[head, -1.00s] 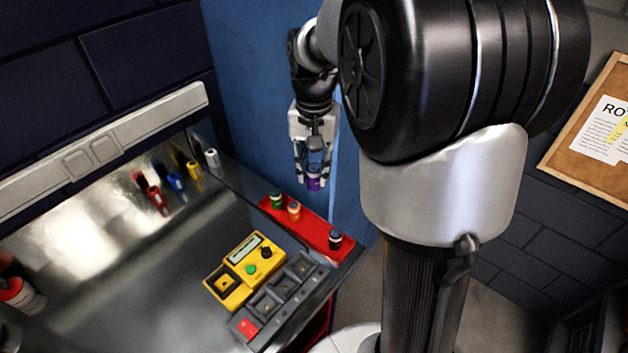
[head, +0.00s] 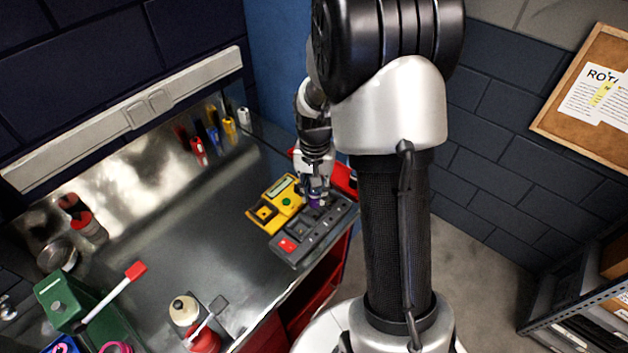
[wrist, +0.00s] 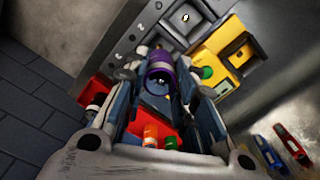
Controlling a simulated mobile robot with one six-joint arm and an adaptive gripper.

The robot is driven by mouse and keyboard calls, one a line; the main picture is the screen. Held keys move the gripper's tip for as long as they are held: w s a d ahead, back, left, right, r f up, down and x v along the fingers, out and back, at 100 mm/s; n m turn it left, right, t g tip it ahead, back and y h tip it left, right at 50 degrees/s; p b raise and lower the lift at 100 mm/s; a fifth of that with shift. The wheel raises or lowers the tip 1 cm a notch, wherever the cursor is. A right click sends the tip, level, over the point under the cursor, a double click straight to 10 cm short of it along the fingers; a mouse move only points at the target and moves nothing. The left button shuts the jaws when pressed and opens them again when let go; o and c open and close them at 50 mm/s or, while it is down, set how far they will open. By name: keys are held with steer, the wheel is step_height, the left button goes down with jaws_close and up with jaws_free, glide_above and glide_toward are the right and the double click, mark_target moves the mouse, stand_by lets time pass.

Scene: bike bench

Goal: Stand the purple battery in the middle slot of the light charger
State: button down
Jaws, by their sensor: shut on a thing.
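My gripper (wrist: 158,90) is shut on the purple battery (wrist: 160,73), which shows between the fingers in the wrist view. In the head view the battery (head: 316,200) is at the far part of the grey charger (head: 291,254), partly hidden by my gripper (head: 315,190). The charger has a row of square slots and a red square at its near end. In the wrist view one charger slot (wrist: 182,18) is empty, and the battery covers part of the charger. I cannot tell whether the battery's lower end is above a slot or inside it.
A yellow tester (head: 262,214) stands close along the charger's left side. A red tray (head: 343,178) with other batteries, including an orange one (wrist: 151,133), lies behind my gripper. Several coloured tools lie at the back.

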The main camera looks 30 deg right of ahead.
mark_target(315, 204)
steer(key=shift+w+d+f+b, duration=0.1)
steer(key=shift+f+b, duration=0.15)
steer(key=shift+f, duration=0.15)
steer(key=shift+w+d+f+b, duration=0.1)
steer(key=shift+f+b, duration=0.15)
steer(key=shift+f, duration=0.15)
steer(key=shift+f+b, duration=1.5)
steer(key=shift+f, duration=0.45)
steer(key=shift+s+f+b, duration=0.1)
steer(key=shift+f+b, duration=0.25)
steer(key=shift+f, duration=0.25)
steer(key=c, duration=1.6)
jaws_free()
steer(key=shift+r, duration=0.15)
steer(key=shift+r+p, duration=4.25)
steer(key=shift+r, duration=1.15)
steer(key=shift+a, duration=0.1)
